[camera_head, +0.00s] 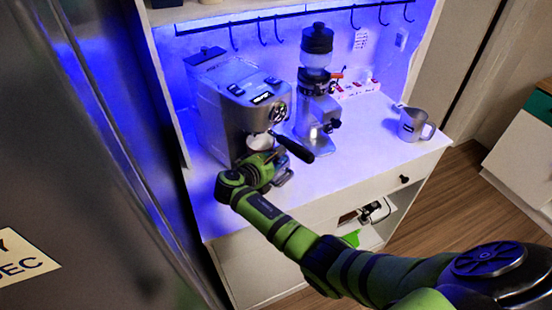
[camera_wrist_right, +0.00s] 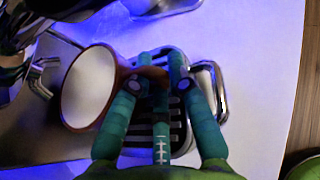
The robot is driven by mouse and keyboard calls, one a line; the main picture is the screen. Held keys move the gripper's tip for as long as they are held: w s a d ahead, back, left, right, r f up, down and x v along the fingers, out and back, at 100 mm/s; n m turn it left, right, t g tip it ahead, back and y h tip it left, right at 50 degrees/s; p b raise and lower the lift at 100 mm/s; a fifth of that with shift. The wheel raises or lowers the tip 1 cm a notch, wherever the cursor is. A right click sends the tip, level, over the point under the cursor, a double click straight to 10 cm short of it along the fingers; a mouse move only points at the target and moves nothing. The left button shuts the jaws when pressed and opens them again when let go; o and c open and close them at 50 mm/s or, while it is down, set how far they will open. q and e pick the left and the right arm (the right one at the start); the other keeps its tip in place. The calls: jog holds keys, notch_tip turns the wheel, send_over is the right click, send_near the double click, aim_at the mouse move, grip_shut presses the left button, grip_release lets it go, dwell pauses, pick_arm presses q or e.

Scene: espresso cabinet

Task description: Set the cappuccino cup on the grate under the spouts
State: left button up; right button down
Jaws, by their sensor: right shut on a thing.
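The cappuccino cup (camera_wrist_right: 90,88) is white inside with a brown rim and handle. The gripper's green fingers are shut on the cup's handle. The slotted grate (camera_wrist_right: 178,128) lies below the fingers; I cannot tell whether the cup touches it. In the head view a white part of the cup (camera_head: 260,141) shows below the portafilter of the espresso machine (camera_head: 226,118), with my right gripper (camera_head: 268,160) in front. Metal spouts (camera_wrist_right: 38,75) are left of the cup. My left gripper is not in view.
The black portafilter handle (camera_head: 294,148) sticks out just above my gripper. A grinder (camera_head: 317,88) stands right of the machine. A metal pitcher (camera_head: 412,124) stands at the counter's right. The counter (camera_head: 365,140) between grinder and pitcher is clear.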

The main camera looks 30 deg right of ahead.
jog(key=shift+f, duration=0.15)
jog(key=c, duration=1.2)
grip_release()
jog(key=shift+f, duration=0.1)
jog(key=shift+a+r, duration=0.15)
jog(key=shift+r, duration=0.15)
jog(key=b+v, duration=0.1)
jog(key=v, duration=0.6)
jog(key=shift+s, duration=0.1)
